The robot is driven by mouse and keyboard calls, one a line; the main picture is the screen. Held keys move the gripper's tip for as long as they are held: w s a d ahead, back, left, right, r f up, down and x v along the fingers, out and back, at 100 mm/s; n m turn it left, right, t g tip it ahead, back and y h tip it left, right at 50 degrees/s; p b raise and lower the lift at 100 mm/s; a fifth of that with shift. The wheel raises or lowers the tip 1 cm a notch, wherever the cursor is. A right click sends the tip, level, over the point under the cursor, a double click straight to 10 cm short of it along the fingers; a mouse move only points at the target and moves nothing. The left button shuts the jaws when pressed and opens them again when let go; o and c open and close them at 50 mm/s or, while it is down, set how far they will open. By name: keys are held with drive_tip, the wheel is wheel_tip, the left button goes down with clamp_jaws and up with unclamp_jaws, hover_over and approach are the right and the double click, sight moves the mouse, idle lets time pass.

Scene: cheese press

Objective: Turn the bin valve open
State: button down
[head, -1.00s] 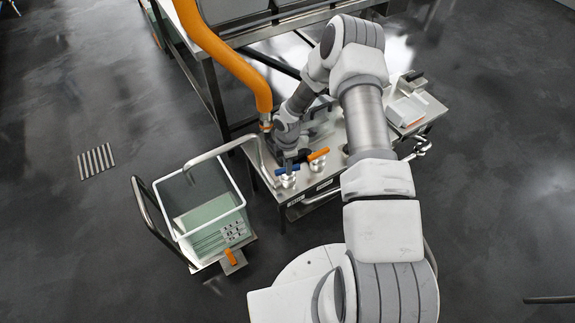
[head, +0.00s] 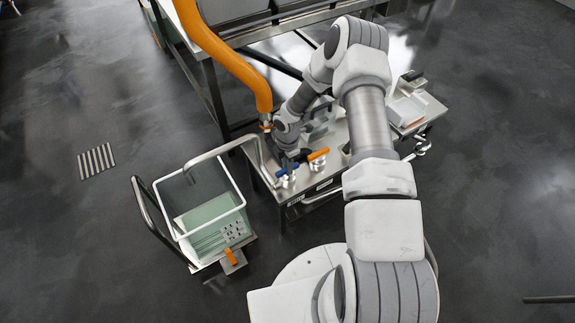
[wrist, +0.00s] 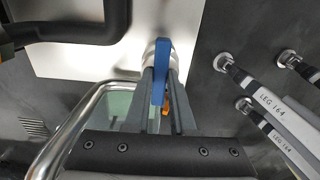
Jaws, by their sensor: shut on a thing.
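Two small valves stand near the front left corner of the steel table (head: 322,183), one with a blue lever handle (head: 283,172) and one with an orange lever handle (head: 318,154). A bent steel pipe runs from the blue-handled side toward the white-rimmed bin (head: 241,197). My gripper (head: 294,161) is at the blue handle; its tips are hard to make out there. In the wrist view, my gripper (wrist: 162,92) has its two grey fingers shut on the blue handle (wrist: 161,58), one on each side. The valve body behind is partly hidden.
The orange hose (head: 233,62) hangs close left of my wrist. The wheeled bin has an orange piece (head: 231,257) at its front. Another steel fitting (head: 422,145) sticks out at the table's right.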

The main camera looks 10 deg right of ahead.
drive_tip(key=c, duration=0.8)
unclamp_jaws()
drive_tip(key=shift+o, duration=0.2)
drive_tip(key=shift+r, duration=0.1)
wheel_tip(320, 180, up, 17)
drive_tip(key=p, duration=0.5)
drive_tip(key=shift+r, duration=0.15)
